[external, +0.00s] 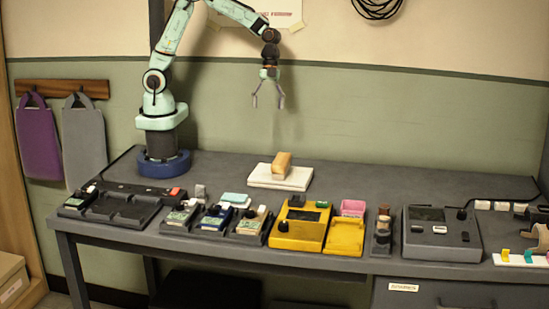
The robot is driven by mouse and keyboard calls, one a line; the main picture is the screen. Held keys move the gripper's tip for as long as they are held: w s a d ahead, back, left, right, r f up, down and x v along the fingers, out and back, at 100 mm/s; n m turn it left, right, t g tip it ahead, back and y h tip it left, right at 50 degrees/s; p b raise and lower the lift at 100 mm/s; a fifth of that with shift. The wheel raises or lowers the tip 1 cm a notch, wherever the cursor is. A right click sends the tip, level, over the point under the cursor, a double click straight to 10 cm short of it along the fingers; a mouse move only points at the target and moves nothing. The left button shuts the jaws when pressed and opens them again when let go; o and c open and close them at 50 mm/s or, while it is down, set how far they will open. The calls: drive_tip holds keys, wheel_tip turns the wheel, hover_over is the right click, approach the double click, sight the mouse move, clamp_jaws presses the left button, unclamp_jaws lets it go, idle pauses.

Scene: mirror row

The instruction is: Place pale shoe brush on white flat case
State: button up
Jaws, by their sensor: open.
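The pale shoe brush (282,164), a tan block shape, rests on the white flat case (261,178) near the back middle of the table. It lies across the case, with its far end near the case's back edge. My gripper (268,104) is open and empty, well above the brush and slightly left of it in the picture. It points down and touches nothing.
Several devices line the table's front: a dark dock (120,207), small units, a yellow case (300,229) with a lid, and a grey box (440,235). The grey table (225,172) is clear around the white case's left and back.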

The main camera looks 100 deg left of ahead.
drive_tip(key=s+r+n+y, duration=0.2)
drive_tip(key=s+n, duration=0.5)
drive_tip(key=s, duration=0.3)
drive_tip(key=s+r+n+y, duration=0.2)
drive_tip(key=s+n, duration=0.5)
drive_tip(key=s, duration=0.3)
drive_tip(key=shift+s+d+r, duration=0.15)
drive_tip(key=shift+s+r, duration=0.2)
drive_tip(key=shift+s, duration=0.05)
drive_tip(key=shift+o, duration=0.3)
